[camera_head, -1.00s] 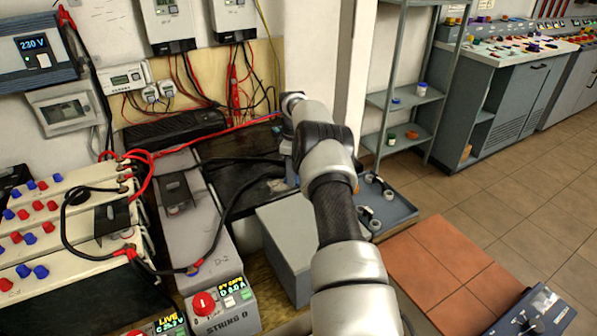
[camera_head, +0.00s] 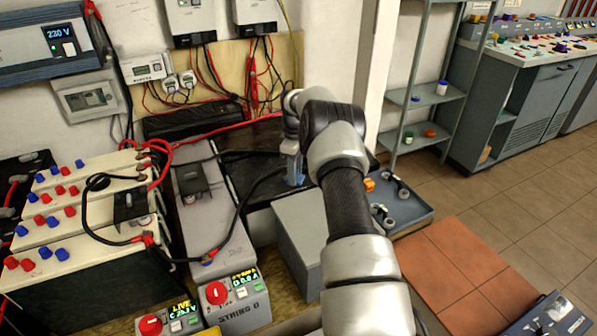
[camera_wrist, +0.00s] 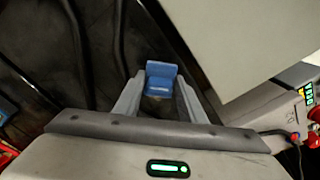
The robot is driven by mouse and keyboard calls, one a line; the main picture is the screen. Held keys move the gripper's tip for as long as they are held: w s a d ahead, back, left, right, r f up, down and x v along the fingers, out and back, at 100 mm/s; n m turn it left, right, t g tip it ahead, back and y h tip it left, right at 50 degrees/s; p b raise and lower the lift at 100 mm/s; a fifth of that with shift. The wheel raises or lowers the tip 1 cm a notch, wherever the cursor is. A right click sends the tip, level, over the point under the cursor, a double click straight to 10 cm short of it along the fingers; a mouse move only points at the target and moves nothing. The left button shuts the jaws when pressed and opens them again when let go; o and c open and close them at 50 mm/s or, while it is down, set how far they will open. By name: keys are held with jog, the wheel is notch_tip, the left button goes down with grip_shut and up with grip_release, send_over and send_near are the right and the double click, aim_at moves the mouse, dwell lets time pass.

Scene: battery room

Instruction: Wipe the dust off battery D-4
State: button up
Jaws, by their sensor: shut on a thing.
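My gripper (camera_head: 292,175) is shut on a small blue piece (camera_wrist: 160,79), which sits between both fingertips in the wrist view. I cannot tell whether it is a sponge, cloth or brush. In the head view my gripper points down over the black-topped battery (camera_head: 240,172) at the back. The blue piece is at or just above that dark top; I cannot tell if they touch. My arm hides the right part of the top. No D-4 label is readable. A grey battery (camera_head: 210,225) with a faint marking stands to the left of it.
Black cables arch over the battery tops. A grey box (camera_head: 299,232) stands close in front of my gripper. A blue-grey tray (camera_head: 412,217) with cable ends lies to the right. Cream batteries (camera_head: 90,215) with red and blue caps stand left. Open floor lies at the right.

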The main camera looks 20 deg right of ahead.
aim_at(286, 179)
jog(key=shift+a, duration=1.55)
jog(key=shift+w, duration=0.3)
jog(key=shift+d, duration=3.7)
jog(key=shift+a, duration=5.6)
jog(key=shift+r, duration=0.15)
jog(key=shift+r+p, duration=1.9)
jog(key=shift+r, duration=1)
jog(key=shift+r, duration=0.1)
